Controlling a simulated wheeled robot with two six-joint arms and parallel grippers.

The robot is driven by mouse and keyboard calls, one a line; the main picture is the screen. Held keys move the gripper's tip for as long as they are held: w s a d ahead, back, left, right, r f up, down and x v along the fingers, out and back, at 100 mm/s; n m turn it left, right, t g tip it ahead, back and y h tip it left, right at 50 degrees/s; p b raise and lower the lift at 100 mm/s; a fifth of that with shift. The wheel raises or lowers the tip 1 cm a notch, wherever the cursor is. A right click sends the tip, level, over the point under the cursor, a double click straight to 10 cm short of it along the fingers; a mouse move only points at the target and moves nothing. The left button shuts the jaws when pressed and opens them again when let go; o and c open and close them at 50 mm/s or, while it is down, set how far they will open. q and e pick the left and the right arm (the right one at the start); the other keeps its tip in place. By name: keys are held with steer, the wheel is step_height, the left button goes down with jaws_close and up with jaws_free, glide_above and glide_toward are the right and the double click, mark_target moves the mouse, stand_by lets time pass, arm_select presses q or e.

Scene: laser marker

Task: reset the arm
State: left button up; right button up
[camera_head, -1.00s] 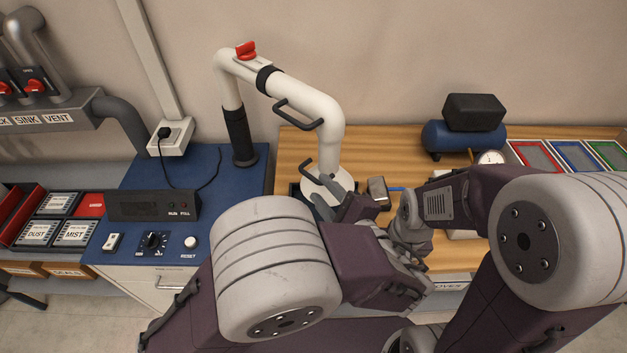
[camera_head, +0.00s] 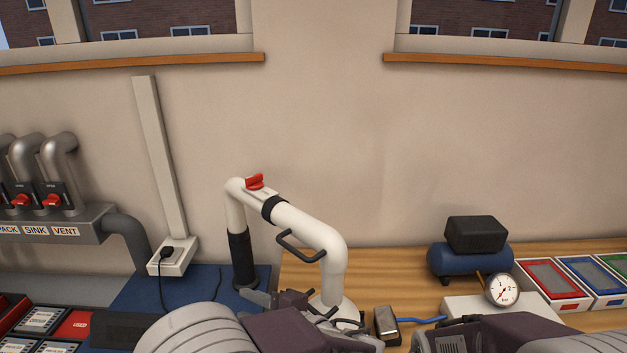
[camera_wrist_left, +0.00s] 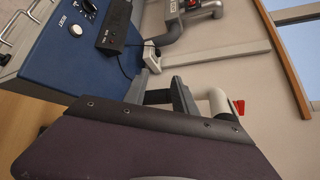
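My left arm comes up from the bottom edge in the head view. The pipe arm has a red knob (camera_head: 255,182) on top and a dark handle (camera_head: 299,246).
A blue bench with a control box (camera_wrist_left: 120,32) is at left. A wooden table (camera_head: 380,270) holds a blue compressor (camera_head: 468,262), a gauge (camera_head: 502,290), a small metal-topped block (camera_head: 387,325) and framed trays (camera_head: 555,278).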

steer(key=shift+w+a, duration=0.1)
steer(key=shift+w, duration=0.05)
steer(key=shift+a, duration=0.1)
arm_select(q)
steer(key=s+a+f+n+g+h, duration=0.1)
steer(key=s+a+f+n+g, duration=0.35)
steer(key=a, duration=0.35)
steer(key=s+a+f+n+g+h, duration=0.2)
steer(key=s+a+f+n+g, duration=0.15)
steer(key=s+a+g, duration=0.35)
steer(key=s+d+f+n+h, duration=0.1)
steer(key=s+f+n+h, duration=0.2)
steer(key=s+f+h, duration=0.25)
steer(key=w+d+f+n+t+h, duration=0.2)
steer(key=w+d, duration=0.3)
steer(key=d, duration=0.3)
steer(key=shift+w+f+t+h, duration=0.15)
steer(key=shift+f+t+h, duration=0.7)
arm_select(e)
steer(key=shift+c, duration=0.4)
